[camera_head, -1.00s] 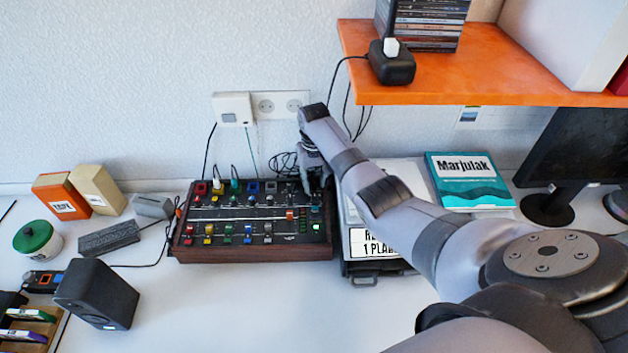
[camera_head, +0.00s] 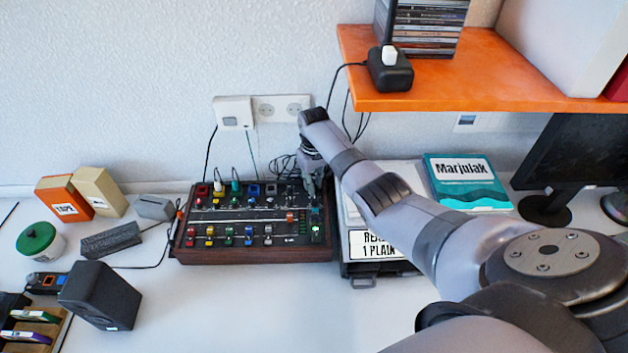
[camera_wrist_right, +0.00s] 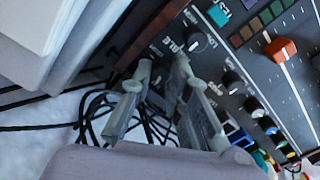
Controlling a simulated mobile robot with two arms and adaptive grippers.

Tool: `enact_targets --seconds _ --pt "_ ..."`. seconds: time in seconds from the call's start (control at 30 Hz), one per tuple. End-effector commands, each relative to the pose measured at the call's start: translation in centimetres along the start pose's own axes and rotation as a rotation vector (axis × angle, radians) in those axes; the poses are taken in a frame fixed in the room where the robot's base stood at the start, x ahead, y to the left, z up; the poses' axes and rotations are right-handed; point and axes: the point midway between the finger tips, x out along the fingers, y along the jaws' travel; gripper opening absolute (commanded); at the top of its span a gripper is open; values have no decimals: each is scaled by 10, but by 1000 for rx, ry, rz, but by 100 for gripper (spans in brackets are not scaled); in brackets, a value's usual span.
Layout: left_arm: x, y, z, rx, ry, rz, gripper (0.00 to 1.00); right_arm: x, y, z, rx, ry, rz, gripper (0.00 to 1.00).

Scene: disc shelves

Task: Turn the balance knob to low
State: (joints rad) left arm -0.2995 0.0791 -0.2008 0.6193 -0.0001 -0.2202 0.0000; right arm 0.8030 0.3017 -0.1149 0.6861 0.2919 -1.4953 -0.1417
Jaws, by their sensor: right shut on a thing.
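The mixer (camera_head: 255,256), a dark console with wooden sides, sits on the white desk against the wall. It carries coloured caps, sliders and small knobs. My right gripper (camera_head: 313,188) points down at the mixer's far right corner. In the right wrist view its two fingers (camera_wrist_right: 160,82) close on a small knob near the panel's edge; the fingers mostly hide that knob. Another dark knob (camera_wrist_right: 197,42) with a pale top is beside it, clear of the fingers. The printed labels are too small or partly covered, so I cannot read which is balance. My left gripper is out of view.
An orange shelf (camera_head: 450,97) hangs above right of my arm. A printed case (camera_head: 378,250) stands close to the mixer's right side. Black cables (camera_head: 284,164) lie behind it. A black speaker (camera_head: 100,294) is at front left; the desk in front is clear.

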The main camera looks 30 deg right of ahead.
Motion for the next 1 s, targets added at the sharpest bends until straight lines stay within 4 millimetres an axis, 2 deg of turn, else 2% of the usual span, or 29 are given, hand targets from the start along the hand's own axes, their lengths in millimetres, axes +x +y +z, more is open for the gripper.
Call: enact_targets --seconds 0.17,0.43,0.47,0.7,0.77,1.0 --pt "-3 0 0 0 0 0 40 0 0 0 -94 -1 -1 0" --pt "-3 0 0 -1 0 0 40 0 0 0 -99 0 -1 0" --pt "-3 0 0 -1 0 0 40 0 0 0 -99 0 -1 17" --pt "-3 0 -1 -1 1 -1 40 0 0 0 -98 0 -1 33" --pt "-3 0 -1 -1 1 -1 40 0 0 0 -98 0 0 37" --pt "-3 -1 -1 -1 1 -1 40 -1 1 -1 -97 2 1 37"
